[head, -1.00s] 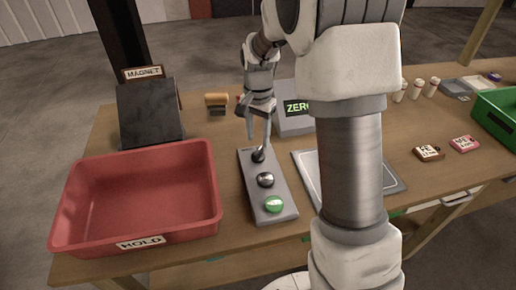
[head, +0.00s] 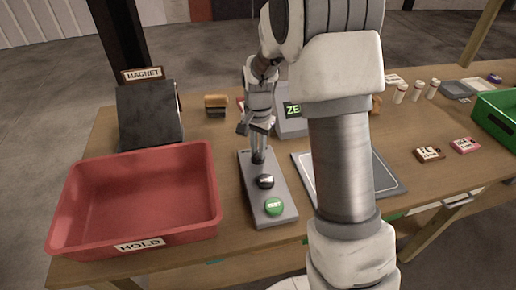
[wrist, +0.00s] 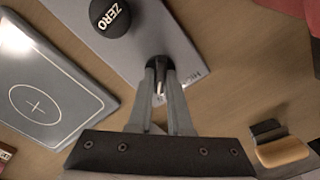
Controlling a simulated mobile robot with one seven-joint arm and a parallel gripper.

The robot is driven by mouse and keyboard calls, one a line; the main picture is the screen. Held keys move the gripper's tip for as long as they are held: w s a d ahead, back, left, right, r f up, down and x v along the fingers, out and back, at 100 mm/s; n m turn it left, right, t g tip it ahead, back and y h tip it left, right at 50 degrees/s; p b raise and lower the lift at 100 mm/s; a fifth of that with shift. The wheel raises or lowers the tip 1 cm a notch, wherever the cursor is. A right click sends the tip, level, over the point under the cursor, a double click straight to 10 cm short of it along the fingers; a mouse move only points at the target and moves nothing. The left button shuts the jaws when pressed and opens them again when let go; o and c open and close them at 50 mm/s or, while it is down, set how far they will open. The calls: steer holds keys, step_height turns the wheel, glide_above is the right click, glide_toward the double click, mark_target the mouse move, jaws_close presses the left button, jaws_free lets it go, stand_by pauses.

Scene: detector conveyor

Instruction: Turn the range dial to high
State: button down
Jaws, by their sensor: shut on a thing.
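The grey control panel (head: 269,201) lies on the table just right of the red bin. The range dial (wrist: 159,87) is at the panel's far end; it is small and mostly hidden between my fingertips. My gripper (head: 258,157) points down at it and is shut on it. The wrist view shows both fingers (wrist: 160,82) around the dial. A black button (head: 265,181), marked ZERO in the wrist view (wrist: 112,15), and a green button (head: 274,206) sit nearer on the same panel.
The red HOLD bin (head: 130,243) stands close left of the panel. A flat grey pad (head: 388,183) lies right, partly behind my arm. A display (head: 291,125) stands behind. A dark MAGNET block (head: 150,115) is back left; a green bin (head: 492,120) is far right.

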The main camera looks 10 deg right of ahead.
steer(key=shift+n, duration=0.3)
steer(key=n, duration=0.3)
steer(key=shift+n, duration=0.3)
steer(key=n+p, duration=0.1)
steer(key=n, duration=0.3)
steer(key=shift+r+n, duration=0.1)
steer(key=shift+n, duration=0.2)
steer(key=n, duration=0.4)
steer(key=shift+n+p, duration=0.3)
steer(key=shift+p, duration=0.05)
steer(key=shift+n+p, duration=0.55)
steer(key=shift+n, duration=1.65)
steer(key=c, duration=0.8)
jaws_free()
steer(key=shift+c, duration=0.2)
